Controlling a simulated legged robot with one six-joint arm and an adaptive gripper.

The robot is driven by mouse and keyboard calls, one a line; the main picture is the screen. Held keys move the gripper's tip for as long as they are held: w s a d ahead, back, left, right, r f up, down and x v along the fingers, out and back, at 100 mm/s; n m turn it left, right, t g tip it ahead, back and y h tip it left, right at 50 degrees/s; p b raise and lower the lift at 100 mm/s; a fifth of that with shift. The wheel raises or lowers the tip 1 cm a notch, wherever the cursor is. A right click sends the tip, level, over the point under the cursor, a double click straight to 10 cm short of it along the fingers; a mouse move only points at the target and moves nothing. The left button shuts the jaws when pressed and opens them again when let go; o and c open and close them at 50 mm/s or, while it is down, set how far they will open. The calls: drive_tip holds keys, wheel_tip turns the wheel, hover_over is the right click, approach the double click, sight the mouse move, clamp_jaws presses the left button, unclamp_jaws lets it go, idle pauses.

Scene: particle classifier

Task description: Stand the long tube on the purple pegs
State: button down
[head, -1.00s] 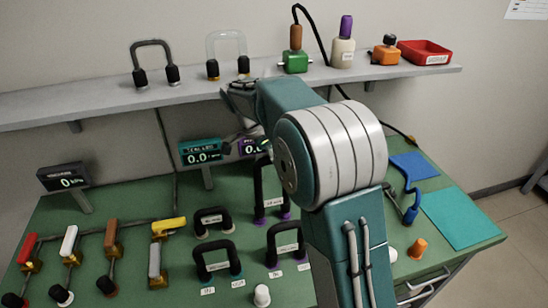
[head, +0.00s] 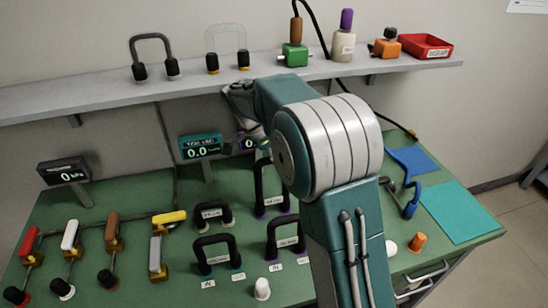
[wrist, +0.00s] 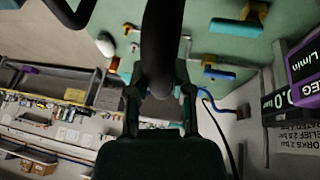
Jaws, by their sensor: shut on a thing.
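The long tube (head: 258,185) is a tall black U-shaped loop with a white label, upright on the green bench just left of my arm. Purple pegs (head: 260,214) show at its lower ends; I cannot tell whether it is fully seated on them. My gripper (wrist: 160,92) is shut on a thick dark tube (wrist: 163,40) in the wrist view, which runs up out of the picture. In the head view my gripper is mostly hidden behind my arm, near the long tube's top.
Shorter black loops (head: 212,215) stand close by on the bench, one with teal ends (head: 217,255). A teal display (head: 201,147) stands behind. Colored valves (head: 70,240) fill the left. A shelf (head: 100,98) with loops and bottles runs along the back.

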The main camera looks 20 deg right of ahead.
drive_tip(key=shift+c, duration=2.2)
unclamp_jaws()
drive_tip(key=v, duration=1.2)
